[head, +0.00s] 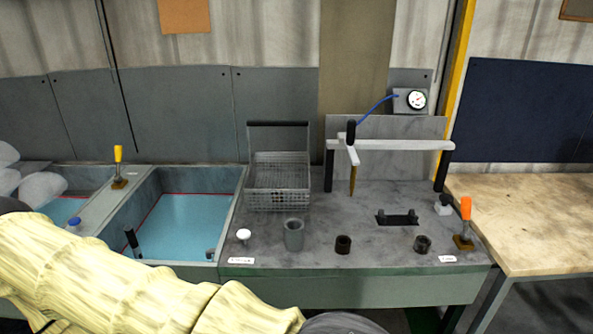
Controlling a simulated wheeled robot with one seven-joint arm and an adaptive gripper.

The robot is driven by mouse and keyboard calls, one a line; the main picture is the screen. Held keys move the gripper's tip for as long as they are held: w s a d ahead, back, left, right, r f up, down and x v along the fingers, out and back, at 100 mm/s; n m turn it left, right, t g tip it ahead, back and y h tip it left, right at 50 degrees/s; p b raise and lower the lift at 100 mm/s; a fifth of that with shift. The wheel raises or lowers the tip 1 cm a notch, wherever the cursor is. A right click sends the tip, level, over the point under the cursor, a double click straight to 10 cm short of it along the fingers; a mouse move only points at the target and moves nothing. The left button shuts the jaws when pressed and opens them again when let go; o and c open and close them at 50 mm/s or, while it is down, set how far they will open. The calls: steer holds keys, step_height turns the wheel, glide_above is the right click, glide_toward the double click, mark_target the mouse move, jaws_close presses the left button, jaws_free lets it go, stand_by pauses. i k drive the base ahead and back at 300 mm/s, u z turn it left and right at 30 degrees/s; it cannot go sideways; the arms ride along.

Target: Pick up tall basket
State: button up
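A tall wire basket (278,185) stands upright at the back left of the grey worktop, beside the right rim of the blue basin. It has mesh sides and a high handle frame with a dark top bar (279,124). No other thing stands in front of its mesh. My own pale yellow arm crosses the lower left of the head view, in front of the basin and worktop. My gripper is not in the picture, so its opening does not show.
The blue basin (230,215) lies left of the grey worktop (300,222). A grey cup (294,234), a white knob (243,235) and a dark ring (343,244) stand in front. A white-armed fixture (400,145) rises right. A wooden table (540,225) is far right.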

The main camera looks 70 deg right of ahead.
mark_target(290, 172)
steer(key=z, duration=1.55)
